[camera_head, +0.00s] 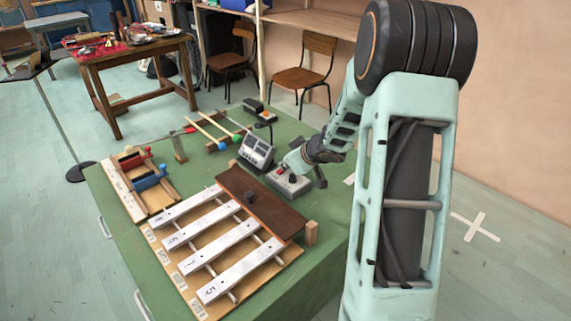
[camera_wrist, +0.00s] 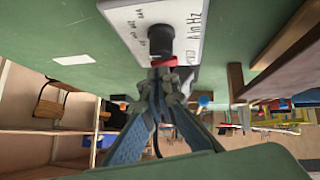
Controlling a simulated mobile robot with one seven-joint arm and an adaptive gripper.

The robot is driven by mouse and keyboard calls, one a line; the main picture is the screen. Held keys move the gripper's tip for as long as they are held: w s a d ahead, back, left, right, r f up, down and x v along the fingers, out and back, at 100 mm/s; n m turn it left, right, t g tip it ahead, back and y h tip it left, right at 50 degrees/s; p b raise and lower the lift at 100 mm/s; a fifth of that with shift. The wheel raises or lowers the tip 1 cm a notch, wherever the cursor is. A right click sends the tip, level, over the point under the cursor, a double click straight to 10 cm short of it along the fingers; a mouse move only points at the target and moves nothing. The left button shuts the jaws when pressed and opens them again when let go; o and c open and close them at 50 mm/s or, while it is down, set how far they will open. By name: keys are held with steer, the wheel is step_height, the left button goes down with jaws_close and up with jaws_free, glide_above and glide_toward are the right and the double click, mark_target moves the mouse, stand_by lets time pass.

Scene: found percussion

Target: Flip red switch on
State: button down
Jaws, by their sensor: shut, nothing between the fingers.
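The red switch (camera_wrist: 165,62) shows in the wrist view as a small red piece on a pale box (camera_wrist: 125,18) with black lettering, beside a black knob (camera_wrist: 160,38). My gripper (camera_wrist: 165,80) is shut and empty, with its fingertips right at the red switch. I cannot tell whether they touch it. In the head view the pale box (camera_head: 290,184) sits on the green table, and my gripper (camera_head: 295,168) is over it, hiding part of its top. The switch's position, on or off, cannot be made out.
A grey panel box (camera_head: 257,150) stands just left and behind. A xylophone-like set of metal bars (camera_head: 222,245) with a brown board (camera_head: 262,205) lies in front. Mallets (camera_head: 210,128) and a small black device (camera_head: 253,106) lie farther back on the green table (camera_head: 322,270).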

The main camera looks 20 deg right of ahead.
steer(key=shift+d+r+p, duration=0.1)
steer(key=shift+r+p, duration=0.05)
steer(key=shift+p, duration=0.6)
steer(key=p, duration=0.3)
steer(key=shift+d+y, duration=0.1)
steer(key=shift+y, duration=0.2)
steer(key=shift+w+f, duration=0.1)
steer(key=shift+f, duration=0.35)
steer(key=shift+b, duration=0.3)
steer(key=shift+s+a, duration=0.35)
steer(key=shift+a, duration=0.45)
